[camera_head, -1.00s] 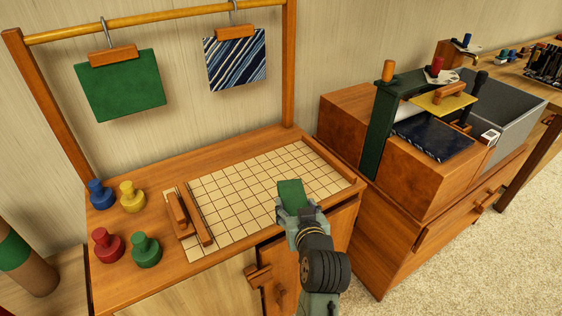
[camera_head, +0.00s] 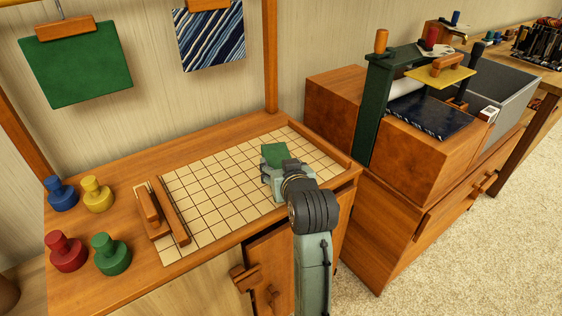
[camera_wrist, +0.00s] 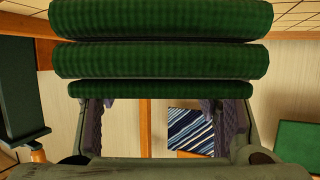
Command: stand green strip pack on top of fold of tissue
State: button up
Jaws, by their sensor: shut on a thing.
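The green strip pack (camera_head: 273,153) is a small green block at the end of my arm in the head view. In the wrist view it shows as several ribbed green bands (camera_wrist: 160,62) lying across the picture above the fingers. My gripper (camera_head: 277,172) is shut on the pack over the right part of the gridded board. Its fingers also show in the wrist view (camera_wrist: 155,112). Whether the pack touches the board is unclear. I cannot pick out a fold of tissue in either view; the pack and gripper cover part of the board.
The gridded board (camera_head: 215,186) is mostly bare, with wooden bars (camera_head: 167,209) at its left. Several coloured knobs (camera_head: 110,254) stand left of it. A green cloth (camera_head: 80,63) and a striped cloth (camera_head: 210,38) hang behind. A dark green post (camera_head: 376,108) and wooden box stand right.

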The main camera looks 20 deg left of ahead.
aim_at(281, 142)
jog(key=w+a, duration=0.1)
jog(key=w, duration=0.2)
jog(key=w+a+p, duration=0.1)
jog(key=w, duration=0.2)
jog(key=w+a+p, duration=0.1)
jog(key=w, duration=0.3)
jog(key=shift+a+f, duration=0.15)
jog(key=shift+f, duration=0.1)
jog(key=shift+w+f+p, duration=0.1)
jog(key=shift+f+p, duration=0.3)
jog(key=shift+f, duration=1.4)
jog(key=shift+f, duration=0.1)
jog(key=o, duration=1.3)
jog(key=shift+c, duration=0.2)
jog(key=b+v, duration=0.1)
jog(key=v, duration=1.1)
jog(key=shift+b, duration=0.4)
